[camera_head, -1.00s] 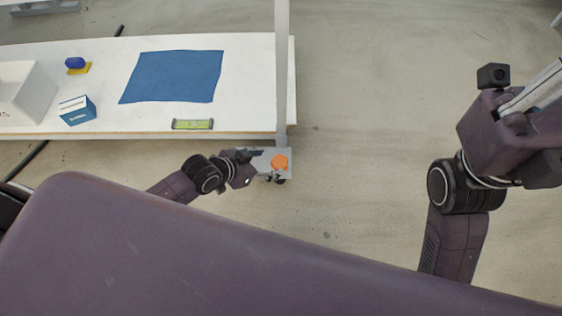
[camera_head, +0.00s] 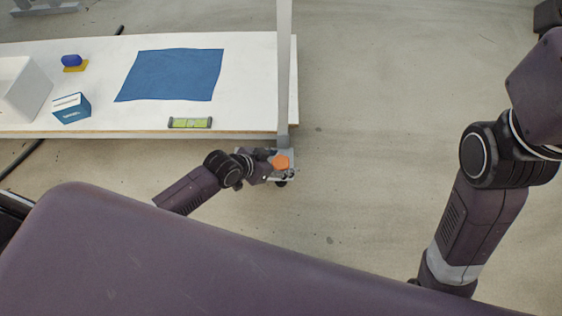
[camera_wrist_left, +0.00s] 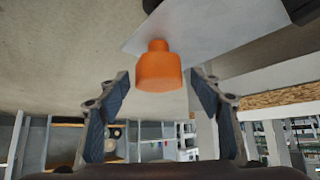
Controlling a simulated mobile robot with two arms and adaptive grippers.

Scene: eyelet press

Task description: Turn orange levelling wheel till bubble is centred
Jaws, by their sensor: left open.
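The orange levelling wheel (camera_head: 281,161) sits on a grey bracket at the foot of the post, by the table's front right corner. In the left wrist view the orange wheel (camera_wrist_left: 160,70) hangs below a pale plate, with a narrower neck on top. My left gripper (camera_wrist_left: 160,84) is open, with one finger on each side of the wheel and gaps showing. In the head view my left gripper (camera_head: 279,176) is right at the wheel. The spirit level (camera_head: 190,123) with a green vial lies on the table's front edge; its bubble is too small to read.
The white table (camera_head: 120,118) carries a blue mat (camera_head: 172,75), a blue and white box (camera_head: 71,108), a white bin (camera_head: 22,88) and a blue item on a yellow base (camera_head: 73,62). A grey post (camera_head: 284,70) rises beside the wheel.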

